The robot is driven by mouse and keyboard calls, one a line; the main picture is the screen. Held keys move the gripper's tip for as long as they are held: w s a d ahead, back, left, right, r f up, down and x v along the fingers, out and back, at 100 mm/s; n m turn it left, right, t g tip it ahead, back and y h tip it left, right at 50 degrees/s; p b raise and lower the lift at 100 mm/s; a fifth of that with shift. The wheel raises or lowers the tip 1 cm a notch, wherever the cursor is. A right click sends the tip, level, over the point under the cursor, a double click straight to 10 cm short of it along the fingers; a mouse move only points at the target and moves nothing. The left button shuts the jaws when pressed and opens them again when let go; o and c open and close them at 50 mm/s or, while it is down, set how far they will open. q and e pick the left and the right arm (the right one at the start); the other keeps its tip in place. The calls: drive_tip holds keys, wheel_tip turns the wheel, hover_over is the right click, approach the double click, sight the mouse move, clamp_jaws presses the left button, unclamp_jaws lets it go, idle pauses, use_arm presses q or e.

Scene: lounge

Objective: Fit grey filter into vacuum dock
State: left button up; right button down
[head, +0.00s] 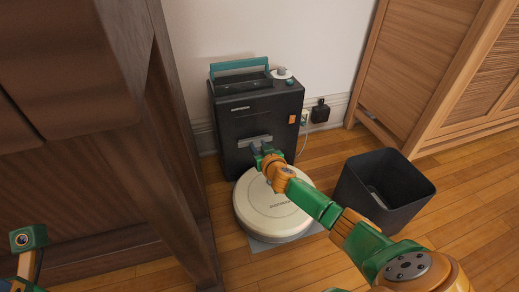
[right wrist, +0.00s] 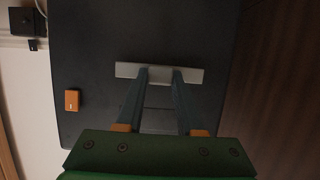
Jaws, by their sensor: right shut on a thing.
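The vacuum dock (head: 228,118) is a tall black box against the wall, with a teal handle on top. The grey filter shows as a flat grey bar (head: 246,143) at a slot in its front face. My right gripper (head: 256,149) is shut on the filter's middle. In the right wrist view the filter (right wrist: 189,75) lies level against the dock face (right wrist: 105,40), with both fingertips (right wrist: 161,74) at its centre. How deep it sits in the slot cannot be told. Of my left arm only a green and orange part shows at the lower left; its fingers are out of sight.
A round cream robot vacuum (head: 262,212) sits on the floor before the dock, under my right arm. A black open bin (head: 412,205) stands right of it. Wooden furniture (head: 165,150) is close on the left, and a wooden cabinet (head: 415,70) stands at the right.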

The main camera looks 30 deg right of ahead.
drive_tip(key=shift+w+d+b, duration=0.15)
drive_tip(key=shift+w+b, duration=0.35)
drive_tip(key=shift+w, duration=0.25)
drive_tip(key=shift+c, duration=2.3)
unclamp_jaws()
drive_tip(key=shift+p+v, duration=1)
drive_tip(key=shift+p, duration=0.15)
drive_tip(key=p+v, duration=0.2)
drive_tip(key=v, duration=0.1)
drive_tip(key=shift+s+r+p, duration=0.15)
drive_tip(key=shift+r+p, duration=0.1)
drive_tip(key=shift+p, duration=0.15)
drive_tip(key=shift+s, duration=0.35)
